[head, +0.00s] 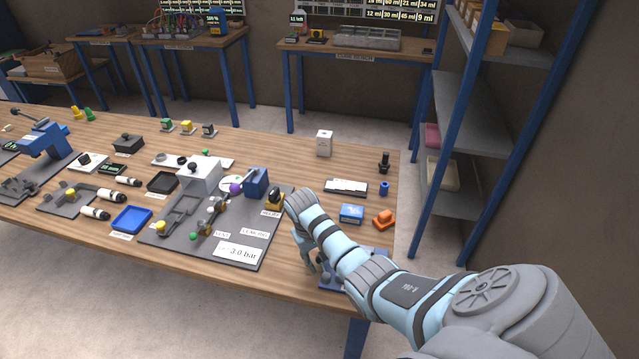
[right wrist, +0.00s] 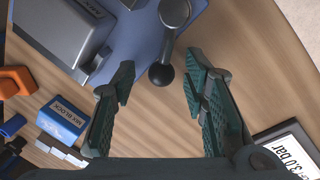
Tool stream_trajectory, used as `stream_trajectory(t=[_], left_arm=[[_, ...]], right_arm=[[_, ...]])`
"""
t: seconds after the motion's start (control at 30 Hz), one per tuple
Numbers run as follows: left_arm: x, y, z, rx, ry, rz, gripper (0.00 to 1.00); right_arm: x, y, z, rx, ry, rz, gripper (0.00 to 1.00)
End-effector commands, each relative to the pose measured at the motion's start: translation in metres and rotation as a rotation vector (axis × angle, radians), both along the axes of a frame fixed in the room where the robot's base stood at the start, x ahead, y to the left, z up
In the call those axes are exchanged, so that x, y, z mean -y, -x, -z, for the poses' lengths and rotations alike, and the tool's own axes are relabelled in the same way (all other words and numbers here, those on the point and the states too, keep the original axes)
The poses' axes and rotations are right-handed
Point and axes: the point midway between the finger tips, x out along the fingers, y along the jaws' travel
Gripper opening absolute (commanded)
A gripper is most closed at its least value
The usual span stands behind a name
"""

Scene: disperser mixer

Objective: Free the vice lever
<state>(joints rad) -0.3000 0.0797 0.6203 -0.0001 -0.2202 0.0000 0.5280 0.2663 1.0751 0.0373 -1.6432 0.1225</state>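The vice lever, a grey metal bar ending in a black ball knob (right wrist: 162,74), shows at the top middle of the right wrist view. It is on the vice, which has a grey metal body (right wrist: 62,38) and a blue base (right wrist: 135,38). My right gripper (right wrist: 158,90) is open, with the knob seen between its fingertips; no contact shows. In the head view my right gripper (head: 312,262) is low at the table's front edge, and my arm hides most of the vice, leaving part of its blue base (head: 332,285). My left gripper is out of view.
A dark plate (head: 215,243) with a 3.0 bar sign and fittings lies to the left. A blue-post shelf (head: 470,150) stands right of the table.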

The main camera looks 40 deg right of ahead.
Motion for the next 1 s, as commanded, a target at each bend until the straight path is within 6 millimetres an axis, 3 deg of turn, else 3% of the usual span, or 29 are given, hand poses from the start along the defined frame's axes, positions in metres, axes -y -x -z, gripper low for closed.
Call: stream_trajectory(t=[0.2, 0.53, 1.0], left_arm=[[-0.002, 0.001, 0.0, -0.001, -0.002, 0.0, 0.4], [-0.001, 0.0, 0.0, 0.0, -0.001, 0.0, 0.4], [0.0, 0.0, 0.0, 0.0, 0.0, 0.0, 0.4]], right_arm=[[-0.001, -0.001, -0.007, 0.003, 0.0, -0.001, 0.4], [-0.013, -0.004, -0.069, 0.003, 0.0, -0.001, 0.4], [-0.014, -0.004, -0.074, 0.0, -0.001, 0.0, 0.4]])
